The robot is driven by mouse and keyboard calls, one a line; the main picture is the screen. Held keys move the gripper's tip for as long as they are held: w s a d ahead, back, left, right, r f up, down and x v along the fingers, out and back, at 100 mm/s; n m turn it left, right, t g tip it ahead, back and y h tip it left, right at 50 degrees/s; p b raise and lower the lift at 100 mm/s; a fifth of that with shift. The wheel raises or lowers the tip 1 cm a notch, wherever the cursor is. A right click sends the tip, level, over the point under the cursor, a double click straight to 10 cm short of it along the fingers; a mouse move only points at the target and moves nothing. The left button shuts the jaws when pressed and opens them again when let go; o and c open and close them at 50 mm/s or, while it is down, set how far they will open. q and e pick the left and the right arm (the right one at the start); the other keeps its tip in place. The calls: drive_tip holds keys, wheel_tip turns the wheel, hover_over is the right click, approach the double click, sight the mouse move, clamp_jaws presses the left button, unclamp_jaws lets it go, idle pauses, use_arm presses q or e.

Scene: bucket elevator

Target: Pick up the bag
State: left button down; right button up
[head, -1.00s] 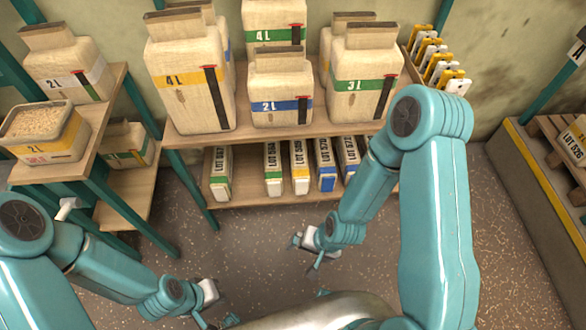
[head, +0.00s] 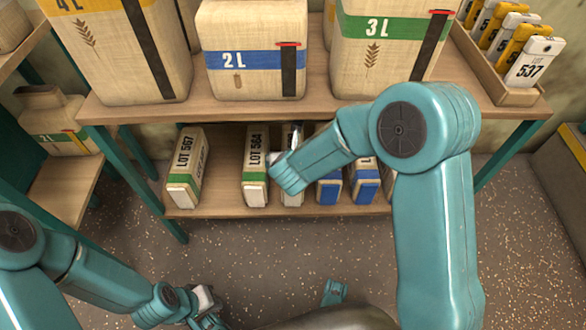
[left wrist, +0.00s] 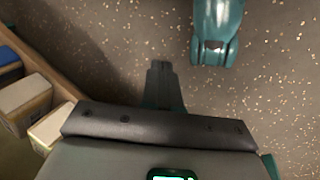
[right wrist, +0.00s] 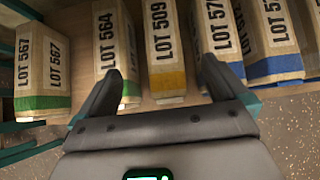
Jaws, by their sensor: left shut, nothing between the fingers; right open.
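A row of upright bags with lot labels stands on the lower shelf (head: 222,205). The bag LOT 509 (right wrist: 167,78), with a yellow band, is in the middle of the right wrist view. My right gripper (right wrist: 158,84) is open in front of it, its fingers on either side of the bag's width; contact cannot be told. In the head view my right arm hides most of LOT 509. LOT 564 (head: 254,165) and LOT 567 (head: 187,166), both green-banded, stand to its left. My left gripper (left wrist: 160,68) is shut and empty, low over the floor.
Blue-banded bags (right wrist: 270,35) stand close to the right of LOT 509. The upper shelf (head: 215,112) with large containers overhangs the row. A tray of number tags (head: 505,75) sits at its right end. The floor (head: 260,255) in front is clear.

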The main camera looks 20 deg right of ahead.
drive_tip(key=b+x, duration=0.3)
drive_tip(key=x, duration=0.7)
drive_tip(key=shift+f, duration=0.2)
drive_tip(key=f, duration=0.1)
drive_tip(key=w+d+f+b, duration=0.1)
drive_tip(key=f, duration=0.1)
drive_tip(key=w+f+b, duration=0.1)
drive_tip(key=shift+w+d+f, duration=0.2)
drive_tip(key=shift+w+f, duration=0.05)
drive_tip(key=shift+w, duration=0.15)
drive_tip(key=c, duration=1.8)
use_arm(q)
drive_tip(key=w+a+f+t, duration=0.1)
drive_tip(key=w+f, duration=0.3)
drive_tip(key=f, duration=0.1)
drive_tip(key=shift+f+t, duration=0.25)
drive_tip(key=shift+t, duration=0.05)
use_arm(e)
drive_tip(key=shift+w+r, duration=0.15)
drive_tip(key=shift+r, duration=0.05)
clamp_jaws()
